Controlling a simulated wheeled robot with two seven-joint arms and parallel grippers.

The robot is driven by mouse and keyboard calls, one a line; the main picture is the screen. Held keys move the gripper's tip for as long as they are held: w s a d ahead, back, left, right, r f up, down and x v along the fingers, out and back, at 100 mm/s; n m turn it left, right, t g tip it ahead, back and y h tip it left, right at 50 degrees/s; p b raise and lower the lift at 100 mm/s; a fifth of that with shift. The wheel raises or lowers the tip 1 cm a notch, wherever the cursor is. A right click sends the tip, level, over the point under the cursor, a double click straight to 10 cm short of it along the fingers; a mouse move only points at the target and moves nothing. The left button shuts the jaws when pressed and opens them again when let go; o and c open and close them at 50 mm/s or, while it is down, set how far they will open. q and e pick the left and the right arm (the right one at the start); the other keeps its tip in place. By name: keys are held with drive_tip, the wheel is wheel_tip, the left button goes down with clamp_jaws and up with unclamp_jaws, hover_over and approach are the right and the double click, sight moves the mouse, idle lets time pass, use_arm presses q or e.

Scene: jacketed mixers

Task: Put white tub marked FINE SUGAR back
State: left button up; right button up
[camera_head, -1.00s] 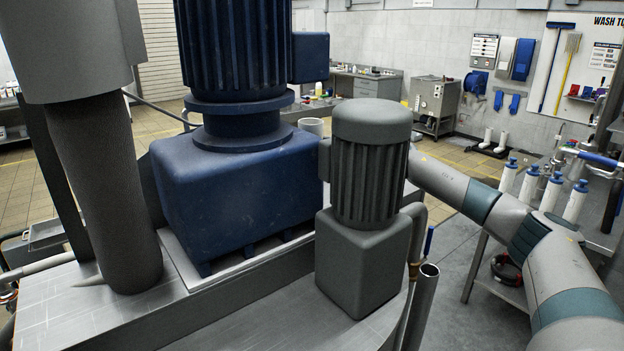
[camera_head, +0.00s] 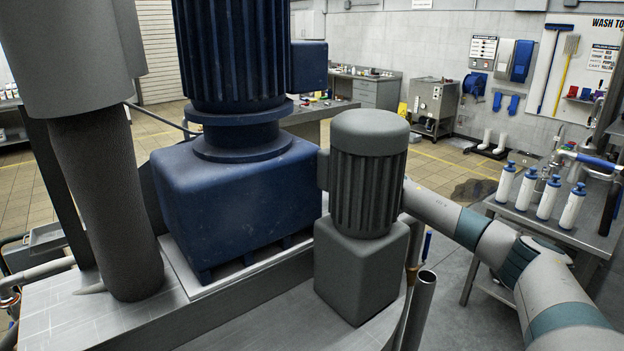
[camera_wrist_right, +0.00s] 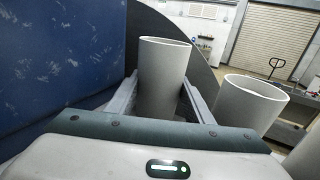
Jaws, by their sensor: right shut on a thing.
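In the right wrist view, my right gripper (camera_wrist_right: 160,100) is shut on a whitish, open-topped tub (camera_wrist_right: 163,75). The tub stands between its two fingers, close to a blue surface on the left. No FINE SUGAR marking shows on the side I see. A second whitish open tub (camera_wrist_right: 250,102) is just to the right of the gripper, apart from the held one. In the head view my right arm comes in from the right, and its gripper and the held tub are hidden behind the grey motor (camera_head: 365,185). My left gripper is not in view.
A large blue motor and housing (camera_head: 235,190) stand beside the grey motor on a metal deck (camera_head: 120,318). An upright pipe (camera_head: 421,305) is right of the grey motor. A side table (camera_head: 560,232) holds several white bottles with blue tops. Open tiled floor lies behind.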

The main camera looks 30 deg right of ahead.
wheel_tip(320, 180, down, 2)
drive_tip(key=shift+f, duration=0.1)
drive_tip(key=shift+f, duration=0.1)
drive_tip(key=shift+f, duration=0.1)
drive_tip(key=o, duration=1.3)
